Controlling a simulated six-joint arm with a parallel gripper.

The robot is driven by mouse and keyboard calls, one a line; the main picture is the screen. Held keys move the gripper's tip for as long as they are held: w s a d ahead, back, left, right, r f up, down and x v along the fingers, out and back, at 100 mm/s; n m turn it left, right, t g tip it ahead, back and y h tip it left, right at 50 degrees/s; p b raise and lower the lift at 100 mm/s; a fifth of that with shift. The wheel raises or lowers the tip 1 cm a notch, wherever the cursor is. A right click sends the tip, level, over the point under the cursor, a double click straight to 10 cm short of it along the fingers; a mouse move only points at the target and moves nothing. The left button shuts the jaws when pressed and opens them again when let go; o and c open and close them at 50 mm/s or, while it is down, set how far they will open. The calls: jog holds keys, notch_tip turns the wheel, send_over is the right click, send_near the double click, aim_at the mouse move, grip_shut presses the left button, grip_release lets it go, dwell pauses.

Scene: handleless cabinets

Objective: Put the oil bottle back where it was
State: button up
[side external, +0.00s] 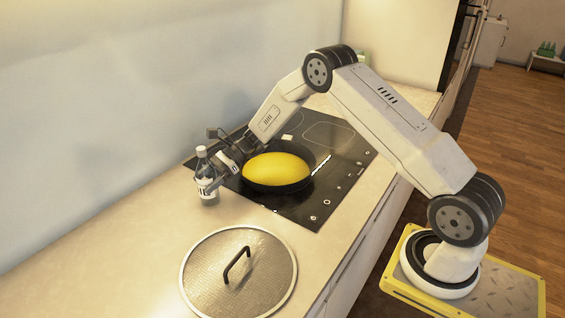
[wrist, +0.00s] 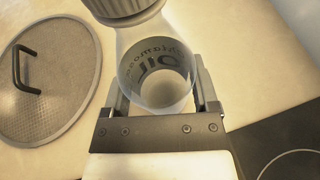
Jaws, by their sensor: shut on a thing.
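The oil bottle (side external: 207,172) is a clear bottle with a pale cap, upright at the back left of the hob, over the counter. In the side view its base looks at or very near the counter; I cannot tell whether it touches. My gripper (side external: 210,184) is shut around the bottle's body from the right. In the wrist view the oil bottle (wrist: 160,75) stands between the two fingers of my gripper (wrist: 158,95), with its lettered label and ridged cap showing. The bottle looks nearly empty.
A black hob (side external: 340,165) holds a pan (side external: 305,176) with yellow food, close to the right of my gripper. A round lid (side external: 270,275) with a black handle lies on the counter (side external: 130,250) in front. The counter left of the bottle is clear.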

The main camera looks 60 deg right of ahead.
jog(key=shift+f, duration=0.2)
jog(key=o, duration=1.3)
jog(key=shift+f, duration=0.1)
jog(key=shift+o, duration=0.2)
jog(key=shift+d+r, duration=0.15)
jog(key=shift+r, duration=0.1)
jog(key=v, duration=1.1)
jog(key=shift+s+d+r, duration=0.1)
jog(key=shift+s+d, duration=0.05)
jog(key=shift+d, duration=0.15)
